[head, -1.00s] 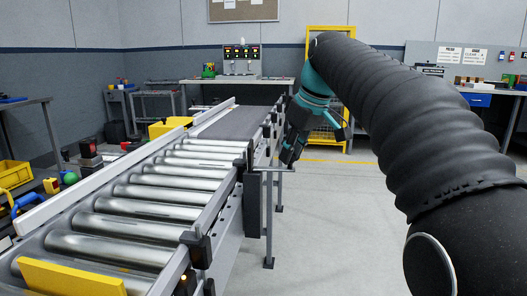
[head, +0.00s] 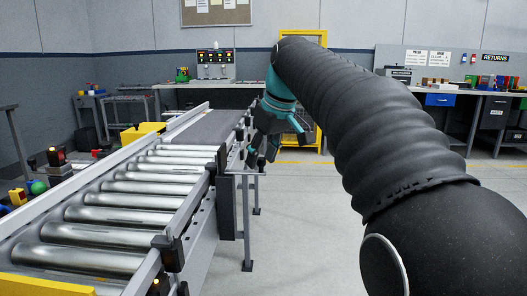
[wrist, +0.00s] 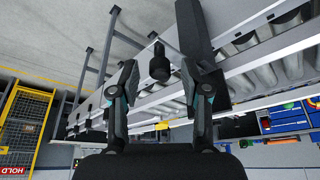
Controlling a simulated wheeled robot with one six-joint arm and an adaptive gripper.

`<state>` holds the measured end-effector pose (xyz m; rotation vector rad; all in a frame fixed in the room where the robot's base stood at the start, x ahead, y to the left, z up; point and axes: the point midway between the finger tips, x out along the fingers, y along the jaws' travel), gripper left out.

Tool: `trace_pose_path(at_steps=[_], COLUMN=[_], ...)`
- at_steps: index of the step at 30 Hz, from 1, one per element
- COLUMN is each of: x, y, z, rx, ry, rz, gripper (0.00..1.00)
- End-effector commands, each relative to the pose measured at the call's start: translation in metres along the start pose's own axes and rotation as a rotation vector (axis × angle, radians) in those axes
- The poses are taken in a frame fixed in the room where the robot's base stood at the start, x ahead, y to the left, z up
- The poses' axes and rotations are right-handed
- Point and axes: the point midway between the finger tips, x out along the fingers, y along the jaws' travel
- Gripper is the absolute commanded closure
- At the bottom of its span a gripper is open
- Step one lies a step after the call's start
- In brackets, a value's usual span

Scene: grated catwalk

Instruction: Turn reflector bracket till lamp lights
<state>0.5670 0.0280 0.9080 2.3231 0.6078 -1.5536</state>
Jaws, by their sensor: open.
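My gripper (head: 262,158) is beside the conveyor's right rail in the head view, with its fingers spread and pointing down. In the wrist view my gripper (wrist: 159,68) is open. A small dark knob-like part (wrist: 160,66), possibly the reflector bracket, appears between the fingertips, with gaps on both sides. I cannot tell its depth from the fingers. A thin arm (head: 245,173) sticks out from the rail just below my gripper in the head view. A dark upright block (wrist: 193,30) is close to the right finger. I cannot make out a lit lamp there.
The roller conveyor (head: 140,187) runs along the left, with rail posts and legs close to my gripper. A yellow frame (head: 321,125) stands behind my arm. A control box with coloured lights (head: 215,63) is on the back bench. The floor right of the conveyor is clear.

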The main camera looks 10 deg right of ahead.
Motion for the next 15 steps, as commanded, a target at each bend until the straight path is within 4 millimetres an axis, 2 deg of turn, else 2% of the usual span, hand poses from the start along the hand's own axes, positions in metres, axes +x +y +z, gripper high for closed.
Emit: trace_pose_path(at_steps=[5, 15], x=[-0.013, -0.077], y=[0.001, 0.002], z=[-0.001, -0.001], rx=[0.000, 0.001], ry=[0.002, 0.003], rz=[0.001, 0.003], gripper=[0.53, 0.53])
